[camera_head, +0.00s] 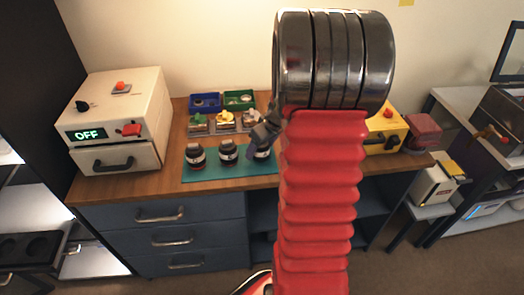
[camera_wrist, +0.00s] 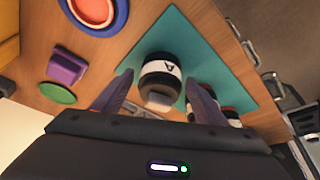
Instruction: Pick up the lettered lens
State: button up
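Three dark lenses with pale label bands stand on the teal mat (camera_head: 215,173) in the head view: a left one (camera_head: 196,157), a middle one (camera_head: 228,153) and a right one (camera_head: 263,152), partly hidden by my arm. My gripper (camera_head: 258,142) is at the right one. In the wrist view, a lens with a dark letter-like mark on its white band (camera_wrist: 160,70) lies between the two spread fingers of my gripper (camera_wrist: 158,80). The fingers appear apart from it. Other lenses (camera_wrist: 229,114) show beyond the right finger.
Blue (camera_head: 205,102) and green (camera_head: 240,98) bins stand behind the mat. A white box reading OFF (camera_head: 120,110) is at left, a yellow device (camera_head: 385,135) at right. A purple block (camera_wrist: 67,66), green disc (camera_wrist: 58,93) and orange-and-blue round piece (camera_wrist: 95,12) lie beside the mat.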

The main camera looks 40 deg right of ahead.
jog(key=c, duration=1)
jog(key=shift+o, duration=0.2)
jog(key=shift+r, duration=0.1)
notch_tip(320, 180, up, 10)
jog(key=shift+f, duration=0.1)
dwell(0.5)
